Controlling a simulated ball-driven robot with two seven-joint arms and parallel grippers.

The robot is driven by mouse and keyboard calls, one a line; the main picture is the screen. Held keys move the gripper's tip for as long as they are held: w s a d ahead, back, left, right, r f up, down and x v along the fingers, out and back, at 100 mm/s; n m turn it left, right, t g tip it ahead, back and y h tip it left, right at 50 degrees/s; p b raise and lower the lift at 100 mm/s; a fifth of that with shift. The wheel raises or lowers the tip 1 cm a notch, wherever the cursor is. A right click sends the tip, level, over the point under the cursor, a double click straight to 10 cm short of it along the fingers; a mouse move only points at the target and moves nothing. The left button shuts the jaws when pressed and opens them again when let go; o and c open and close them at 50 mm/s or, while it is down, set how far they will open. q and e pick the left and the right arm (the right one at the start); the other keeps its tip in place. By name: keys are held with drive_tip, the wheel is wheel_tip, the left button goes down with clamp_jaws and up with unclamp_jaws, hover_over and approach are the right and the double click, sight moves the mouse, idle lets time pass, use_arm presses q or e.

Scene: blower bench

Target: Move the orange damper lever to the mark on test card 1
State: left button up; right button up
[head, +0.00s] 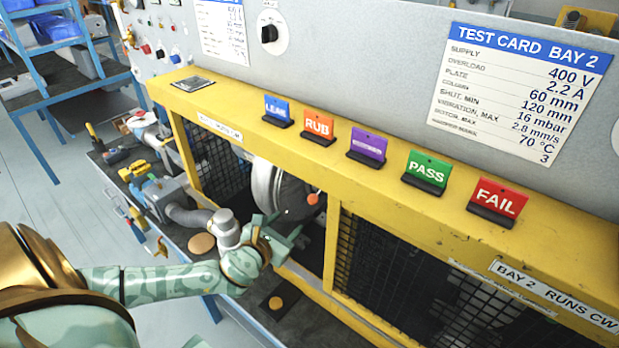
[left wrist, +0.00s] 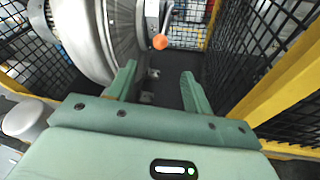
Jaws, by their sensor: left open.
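The orange knob of the damper lever (head: 313,198) shows in the head view, beside the round grey blower housing (head: 281,188) inside the yellow frame. In the left wrist view the orange knob (left wrist: 160,42) sits at the end of a short metal lever, ahead of my jaws and apart from them. My left gripper (head: 293,237) is at the cage opening; its two green fingers (left wrist: 158,82) are spread with nothing between them. The test card (head: 520,82) in view reads "Bay 2"; another card (head: 221,30) is cut off at the top. My right gripper is not in view.
Yellow frame posts and black mesh panels (head: 395,275) flank the opening. Coloured tags, including PASS (head: 426,171) and FAIL (head: 497,200), stand on the yellow beam. A grey pipe (head: 190,215) lies left of my gripper. A blue shelf rack (head: 62,85) stands at the far left.

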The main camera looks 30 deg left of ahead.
use_arm(q)
drive_tip(key=s+d+r+n+g+y, duration=0.1)
drive_tip(key=s+d+n+g, duration=0.3)
drive_tip(key=s+n, duration=0.8)
drive_tip(key=s+d+r+n+g+y, duration=0.2)
drive_tip(key=s+d+n+g, duration=0.3)
drive_tip(key=n, duration=1.4)
drive_tip(key=s+d+f+g+h+b, duration=0.15)
drive_tip(key=f+b, duration=0.25)
drive_tip(key=f, duration=1.3)
drive_tip(key=s+d+f+h+b, duration=0.1)
drive_tip(key=s+f+h+b, duration=0.2)
drive_tip(key=f, duration=1.3)
drive_tip(key=s+f+n+g+b, duration=0.2)
drive_tip(key=s+f+b, duration=0.6)
drive_tip(key=s+f, duration=1.2)
wheel_tip(320, 180, down, 5)
drive_tip(key=shift+s+r+n+g+b, duration=0.1)
drive_tip(key=shift+s+n+g+b, duration=0.3)
drive_tip(key=shift+g, duration=0.25)
